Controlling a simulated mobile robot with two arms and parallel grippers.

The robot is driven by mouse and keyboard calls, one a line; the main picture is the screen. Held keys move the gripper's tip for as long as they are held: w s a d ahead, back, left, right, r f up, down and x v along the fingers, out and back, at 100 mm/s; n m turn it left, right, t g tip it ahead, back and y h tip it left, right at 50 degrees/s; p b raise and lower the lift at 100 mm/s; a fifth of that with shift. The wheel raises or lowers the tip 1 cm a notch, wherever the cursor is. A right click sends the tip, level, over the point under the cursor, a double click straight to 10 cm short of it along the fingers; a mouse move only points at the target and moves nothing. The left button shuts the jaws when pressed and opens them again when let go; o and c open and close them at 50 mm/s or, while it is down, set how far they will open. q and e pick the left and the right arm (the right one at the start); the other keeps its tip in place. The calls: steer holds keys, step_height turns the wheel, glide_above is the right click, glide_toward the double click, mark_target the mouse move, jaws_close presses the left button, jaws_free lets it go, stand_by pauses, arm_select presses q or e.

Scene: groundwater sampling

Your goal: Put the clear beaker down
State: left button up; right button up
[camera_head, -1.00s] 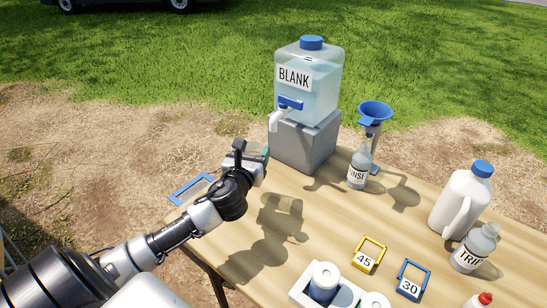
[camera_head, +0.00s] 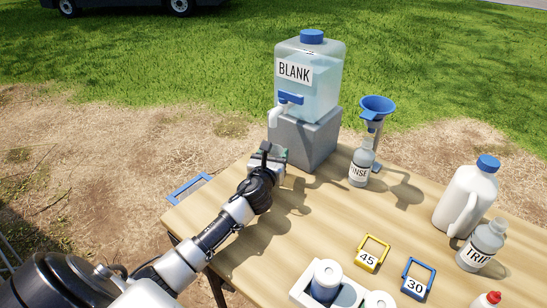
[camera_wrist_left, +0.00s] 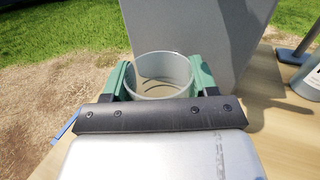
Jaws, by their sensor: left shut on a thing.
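The clear beaker (camera_wrist_left: 162,73) shows in the left wrist view between the two green fingers of my left gripper (camera_wrist_left: 163,80), which is shut on it. Its round rim faces the camera, and the grey block stands close beyond it. Whether its base touches the table cannot be told. In the head view my left gripper (camera_head: 275,153) is at the near left side of the grey block, below the tap of the BLANK container; there the beaker is mostly hidden by the gripper. My right gripper is not in view.
The BLANK container (camera_head: 310,80) stands on the grey block (camera_head: 308,140). A RINSE bottle (camera_head: 361,168) and a blue funnel (camera_head: 376,107) are to its right. The table middle (camera_head: 300,225) is clear.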

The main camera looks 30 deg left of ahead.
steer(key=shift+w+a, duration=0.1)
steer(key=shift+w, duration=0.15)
arm_select(q)
steer(key=o, duration=1)
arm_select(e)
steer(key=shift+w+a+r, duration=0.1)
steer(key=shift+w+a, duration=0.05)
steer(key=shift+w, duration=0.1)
arm_select(q)
steer(key=shift+r, duration=0.1)
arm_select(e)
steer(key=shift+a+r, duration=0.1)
arm_select(q)
steer(key=v, duration=0.6)
steer(key=shift+s+p, duration=0.1)
steer(key=shift+p, duration=0.3)
steer(key=v, duration=0.5)
steer(key=shift+s+d, duration=0.1)
steer(key=shift+s, duration=0.25)
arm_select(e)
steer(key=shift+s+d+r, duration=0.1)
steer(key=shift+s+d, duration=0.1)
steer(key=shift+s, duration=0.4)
arm_select(q)
steer(key=shift+r, duration=0.1)
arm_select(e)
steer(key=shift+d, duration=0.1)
